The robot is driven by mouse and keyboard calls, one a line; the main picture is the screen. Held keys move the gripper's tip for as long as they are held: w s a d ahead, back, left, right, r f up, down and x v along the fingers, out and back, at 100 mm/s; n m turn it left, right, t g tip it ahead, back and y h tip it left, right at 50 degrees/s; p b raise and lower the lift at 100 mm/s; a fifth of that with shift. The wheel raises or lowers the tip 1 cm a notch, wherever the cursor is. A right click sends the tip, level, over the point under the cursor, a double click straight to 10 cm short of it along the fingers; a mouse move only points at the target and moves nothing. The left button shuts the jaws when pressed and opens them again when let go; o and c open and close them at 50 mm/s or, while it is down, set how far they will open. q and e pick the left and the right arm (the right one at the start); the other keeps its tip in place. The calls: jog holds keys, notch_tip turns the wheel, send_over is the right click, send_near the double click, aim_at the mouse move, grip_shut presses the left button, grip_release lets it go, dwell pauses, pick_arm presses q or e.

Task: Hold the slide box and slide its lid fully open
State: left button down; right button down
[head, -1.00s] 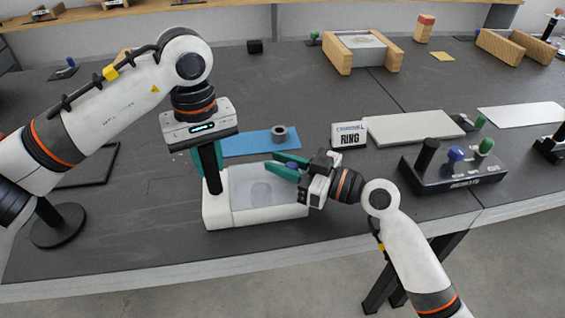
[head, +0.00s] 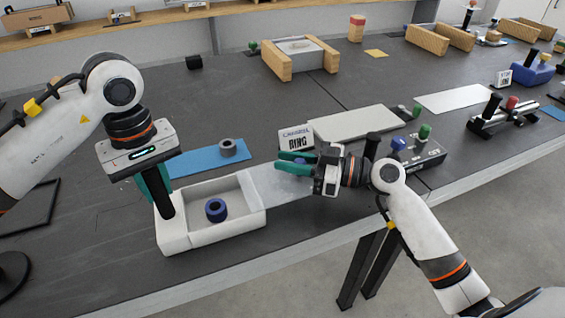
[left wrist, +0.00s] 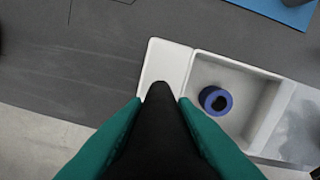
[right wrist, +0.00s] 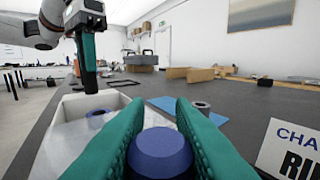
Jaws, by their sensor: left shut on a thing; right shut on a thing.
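The white slide box (head: 222,232) stands on the dark table, with a blue ring (head: 216,210) inside its open compartment. My left gripper (head: 160,195) is shut on the black post (left wrist: 160,110) at the box's left end. The translucent lid (head: 275,184) extends out past the right end of the box, its left part close to the box's right wall. My right gripper (head: 294,162) is shut on the lid's blue knob (right wrist: 162,153). The ring also shows in the left wrist view (left wrist: 215,100). Whether the lid still overlaps the box rim is hard to tell.
A grey ring (head: 228,147) lies on a blue mat (head: 195,160) behind the box. A control box with knobs (head: 420,150) is right of my right gripper.

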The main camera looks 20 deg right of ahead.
pick_arm(q)
jog(key=shift+s+f, duration=0.1)
jog(key=shift+f, duration=0.2)
pick_arm(e)
jog(key=shift+f, duration=0.1)
jog(key=c, duration=1.2)
grip_release()
jog(key=shift+c, duration=0.2)
jog(key=v, duration=1.2)
pick_arm(q)
jog(key=c, duration=1.5)
grip_release()
jog(key=o, duration=0.4)
jog(key=shift+r, duration=0.1)
